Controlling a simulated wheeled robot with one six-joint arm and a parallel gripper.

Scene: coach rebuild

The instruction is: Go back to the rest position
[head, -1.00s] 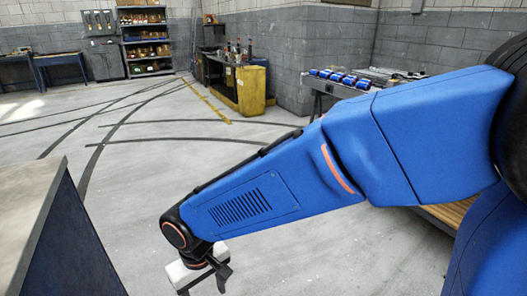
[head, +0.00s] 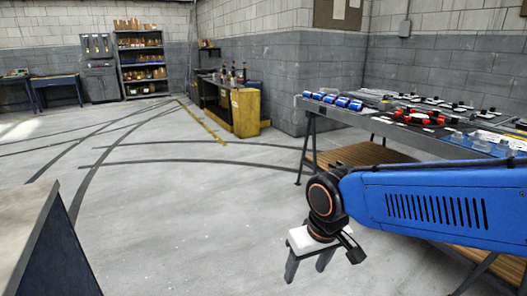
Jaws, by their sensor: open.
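My gripper (head: 309,268) is at the lower middle of the head view, pointing down over the bare floor. Its two dark fingers hang apart below a pale mount, and nothing shows between them. My blue arm reaches in from the right edge. The gripper is in front of the long workbench at the right and apart from it.
The long workbench (head: 352,121) at the right carries several blue cylinders (head: 335,100), red and black parts (head: 417,117) and clear bins. A worktop corner (head: 25,215) stands at the lower left. A yellow cabinet (head: 246,114) stands at the back. The middle floor (head: 180,200) is clear.

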